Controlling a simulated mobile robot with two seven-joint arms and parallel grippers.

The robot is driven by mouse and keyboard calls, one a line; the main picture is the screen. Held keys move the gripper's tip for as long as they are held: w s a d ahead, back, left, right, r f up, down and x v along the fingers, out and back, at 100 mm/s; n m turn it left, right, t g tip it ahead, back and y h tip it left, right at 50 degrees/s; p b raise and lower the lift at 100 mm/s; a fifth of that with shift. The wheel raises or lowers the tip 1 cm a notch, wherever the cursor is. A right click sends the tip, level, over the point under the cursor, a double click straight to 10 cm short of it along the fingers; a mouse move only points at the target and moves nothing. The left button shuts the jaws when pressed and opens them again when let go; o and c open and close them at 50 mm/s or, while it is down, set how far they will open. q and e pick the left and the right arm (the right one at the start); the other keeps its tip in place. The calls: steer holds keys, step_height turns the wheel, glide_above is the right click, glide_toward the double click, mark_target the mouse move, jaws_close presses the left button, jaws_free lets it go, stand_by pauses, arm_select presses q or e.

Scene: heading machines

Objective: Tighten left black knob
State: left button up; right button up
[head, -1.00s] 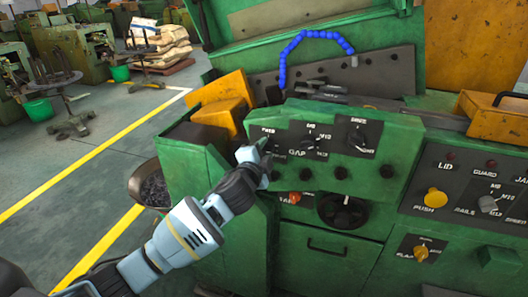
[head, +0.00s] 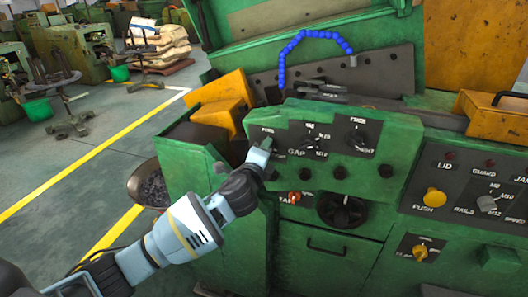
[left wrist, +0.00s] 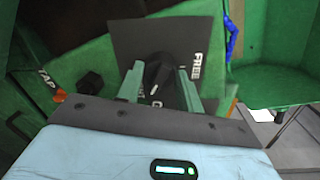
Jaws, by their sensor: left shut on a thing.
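The left black knob (left wrist: 157,72) sits on a dark plate marked "FREE" on the green control box (head: 398,142). In the left wrist view my left gripper (left wrist: 160,90) has one finger on each side of this knob and is shut on it. In the head view my left gripper (head: 263,147) is at the left end of the box and hides most of the knob. My right gripper is not in view.
Middle (head: 310,142) and right (head: 357,139) black knobs sit on the same box, with several small round black knobs below. A red-orange knob (head: 294,198) and a black handwheel (head: 342,210) are lower. A blue hose (head: 283,65) arches above.

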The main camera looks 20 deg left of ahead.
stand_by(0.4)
arm_select(q)
steer(key=o, duration=1)
steer(key=s, duration=0.7)
steer(key=shift+s+r, duration=0.2)
steer(key=shift+s, duration=0.2)
